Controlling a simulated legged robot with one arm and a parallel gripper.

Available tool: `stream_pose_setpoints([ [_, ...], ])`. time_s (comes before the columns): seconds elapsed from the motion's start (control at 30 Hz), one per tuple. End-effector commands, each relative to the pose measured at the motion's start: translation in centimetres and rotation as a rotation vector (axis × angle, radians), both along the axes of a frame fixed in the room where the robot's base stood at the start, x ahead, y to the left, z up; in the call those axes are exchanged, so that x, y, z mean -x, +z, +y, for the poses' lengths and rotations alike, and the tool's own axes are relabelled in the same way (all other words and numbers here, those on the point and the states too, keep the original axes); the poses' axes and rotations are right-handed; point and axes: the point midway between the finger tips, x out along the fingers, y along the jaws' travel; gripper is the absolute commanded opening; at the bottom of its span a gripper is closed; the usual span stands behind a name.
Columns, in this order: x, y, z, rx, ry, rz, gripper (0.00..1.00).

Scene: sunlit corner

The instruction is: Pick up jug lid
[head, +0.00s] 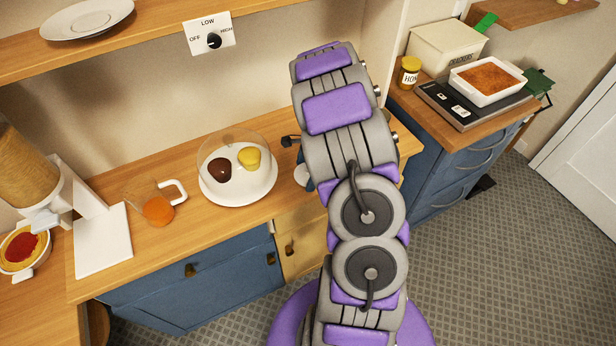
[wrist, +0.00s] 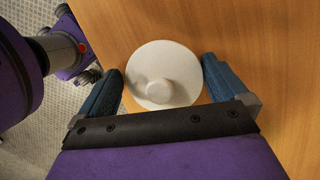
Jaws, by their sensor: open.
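The jug lid (wrist: 170,62) is a white disc with a round raised knob at its centre, in the wrist view. It lies on the wooden counter (wrist: 255,45). My gripper (wrist: 163,72) is open, with one blue finger on each side of the lid. I cannot tell whether either finger touches it. In the head view my arm covers most of the lid; a pale piece beside the arm (head: 301,174) may be part of it. A clear jug (head: 157,203) with a white handle and orange liquid stands on the counter to the left.
A white plate under a clear dome (head: 238,180) holds a brown and a yellow item, left of my arm. The counter front edge is near.

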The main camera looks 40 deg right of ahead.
Motion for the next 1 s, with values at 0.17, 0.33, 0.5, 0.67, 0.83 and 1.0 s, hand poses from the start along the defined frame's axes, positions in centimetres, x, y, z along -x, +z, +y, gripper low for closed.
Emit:
stream_pose_setpoints([
  [0.17,0.1,0.0,-0.4,-0.006,-0.001,0.001,0.95],
  [0.33,0.1,-0.1,-0.6,-0.009,-0.001,0.002,0.79],
  [0.5,0.1,-0.2,-0.5,-0.007,-0.001,0.003,0.65],
  [0.67,0.0,-0.2,-0.5,-0.006,0.000,0.004,0.65],
  [0.83,0.0,0.2,-0.5,-0.007,0.000,0.004,0.65],
  [1.0,0.0,1.8,-0.5,-0.006,-0.001,0.000,0.65],
])
